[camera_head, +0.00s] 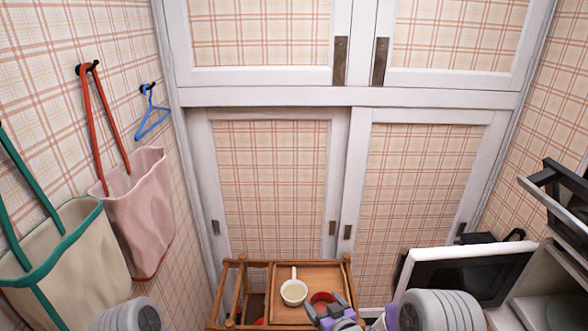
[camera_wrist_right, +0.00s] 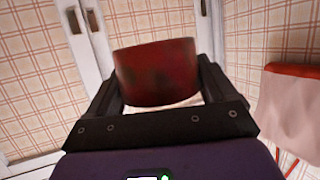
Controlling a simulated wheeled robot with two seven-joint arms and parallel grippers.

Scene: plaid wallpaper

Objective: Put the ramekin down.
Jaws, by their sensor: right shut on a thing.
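The ramekin is a small dark red cup (camera_head: 321,298), seen in the head view over the right part of the wooden cart's top (camera_head: 318,277). My right gripper (camera_head: 333,310) is shut on it. In the right wrist view the red ramekin (camera_wrist_right: 155,72) fills the space between the two dark fingers (camera_wrist_right: 155,85). Whether its base touches the cart top cannot be told. My left gripper is not in view.
A white long-handled pan (camera_head: 294,291) stands on the cart top, just left of the ramekin. Dark-screened equipment (camera_head: 470,272) stands right of the cart. Bags (camera_head: 140,215) and a blue hanger (camera_head: 152,115) hang on the left wall. Sliding doors (camera_head: 270,185) stand behind.

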